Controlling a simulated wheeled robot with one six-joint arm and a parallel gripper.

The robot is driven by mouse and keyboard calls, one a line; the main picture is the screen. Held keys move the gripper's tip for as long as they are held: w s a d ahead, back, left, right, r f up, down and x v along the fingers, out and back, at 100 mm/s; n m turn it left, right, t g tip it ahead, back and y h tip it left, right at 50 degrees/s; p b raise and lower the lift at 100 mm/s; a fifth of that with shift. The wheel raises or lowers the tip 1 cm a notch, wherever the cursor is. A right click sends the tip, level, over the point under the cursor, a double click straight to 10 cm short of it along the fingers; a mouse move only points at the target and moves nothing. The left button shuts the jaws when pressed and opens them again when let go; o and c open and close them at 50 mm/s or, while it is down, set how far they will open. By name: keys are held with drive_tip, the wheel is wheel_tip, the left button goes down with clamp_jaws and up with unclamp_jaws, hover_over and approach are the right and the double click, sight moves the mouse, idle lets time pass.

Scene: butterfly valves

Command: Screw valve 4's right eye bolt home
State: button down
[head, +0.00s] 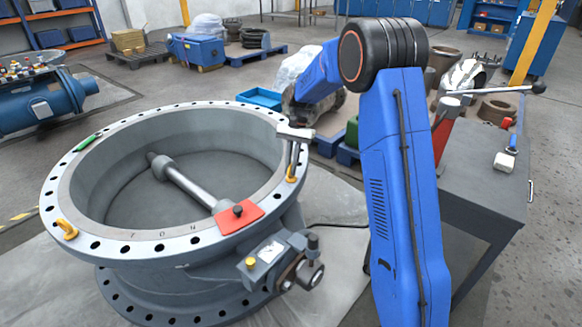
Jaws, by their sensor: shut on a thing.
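The right eye bolt (291,179), yellow, is at the flange's right side, mostly hidden by the fingers. My gripper (293,168) points down from the arm's end and is shut on this eye bolt. How far the thread is in, and any gap under its collar, cannot be seen. Another yellow eye bolt (66,229) stands on the flange at the left front.
A red block (238,215) with a dark knob lies on the front rim by a grey shaft (188,184) inside the ring. A green piece (87,143) lies on the left rim. The actuator (270,255) juts out at front right. A grey bench (470,180) stands right.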

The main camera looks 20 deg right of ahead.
drive_tip(key=c, duration=1.8)
unclamp_jaws()
drive_tip(key=shift+r, duration=0.1)
drive_tip(key=v, duration=1.7)
drive_tip(key=shift+w+d+r, duration=0.1)
